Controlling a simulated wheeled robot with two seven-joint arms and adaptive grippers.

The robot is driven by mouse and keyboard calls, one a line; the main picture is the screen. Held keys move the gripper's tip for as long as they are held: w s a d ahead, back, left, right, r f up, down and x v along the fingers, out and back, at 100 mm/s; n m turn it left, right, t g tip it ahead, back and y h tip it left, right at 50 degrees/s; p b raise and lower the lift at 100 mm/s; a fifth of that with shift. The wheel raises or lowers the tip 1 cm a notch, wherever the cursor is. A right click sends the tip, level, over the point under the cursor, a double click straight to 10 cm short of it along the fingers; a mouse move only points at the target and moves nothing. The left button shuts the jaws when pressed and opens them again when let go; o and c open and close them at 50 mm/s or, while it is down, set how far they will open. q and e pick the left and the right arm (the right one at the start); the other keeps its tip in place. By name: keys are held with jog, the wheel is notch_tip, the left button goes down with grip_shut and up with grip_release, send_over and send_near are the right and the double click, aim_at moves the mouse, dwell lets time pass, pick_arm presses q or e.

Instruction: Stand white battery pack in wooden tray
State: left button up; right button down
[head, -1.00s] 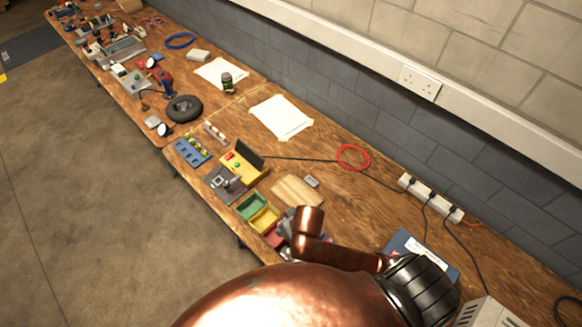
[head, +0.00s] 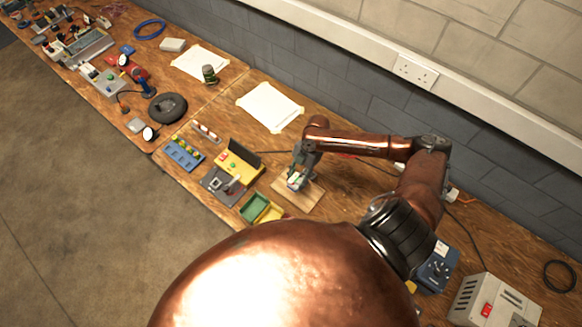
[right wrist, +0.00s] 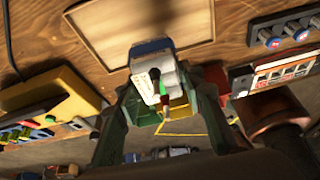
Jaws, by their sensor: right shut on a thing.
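The white battery pack (head: 295,180) is held in my right gripper (head: 297,175). In the right wrist view the pack (right wrist: 155,82) sits between the two fingers of my right gripper (right wrist: 158,90), which are shut on it; it has a blue end and small coloured leads. The wooden tray (head: 312,197), pale and shallow, lies on the bench under the gripper. The tray also shows in the right wrist view (right wrist: 140,28), past the pack's blue end. I cannot tell whether pack and tray touch. My left gripper is not in view.
A green bin (head: 254,208) and a yellow bin (head: 272,214) stand left of and nearer than the tray. A yellow box (head: 238,162) with a dark raised panel stands behind them. A blue meter (head: 437,270) and a grey unit (head: 492,302) are at the right. White paper (head: 270,106) lies farther back.

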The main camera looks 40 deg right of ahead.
jog(key=shift+w+d+r+n, duration=0.3)
jog(key=shift+w+d, duration=0.15)
jog(key=shift+w, duration=0.15)
jog(key=shift+f, duration=0.2)
notch_tip(320, 180, down, 2)
jog(key=shift+s+f+b, duration=0.1)
jog(key=shift+b, duration=1.1)
notch_tip(320, 180, down, 3)
jog(key=b, duration=0.2)
jog(key=shift+r+b, duration=0.2)
jog(key=shift+b, duration=0.1)
jog(key=shift+f, duration=0.6)
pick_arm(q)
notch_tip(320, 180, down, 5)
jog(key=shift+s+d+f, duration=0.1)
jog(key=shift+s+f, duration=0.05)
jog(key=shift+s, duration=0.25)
pick_arm(e)
jog(key=shift+f, duration=0.1)
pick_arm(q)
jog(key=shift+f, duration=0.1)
pick_arm(e)
jog(key=shift+f, duration=0.7)
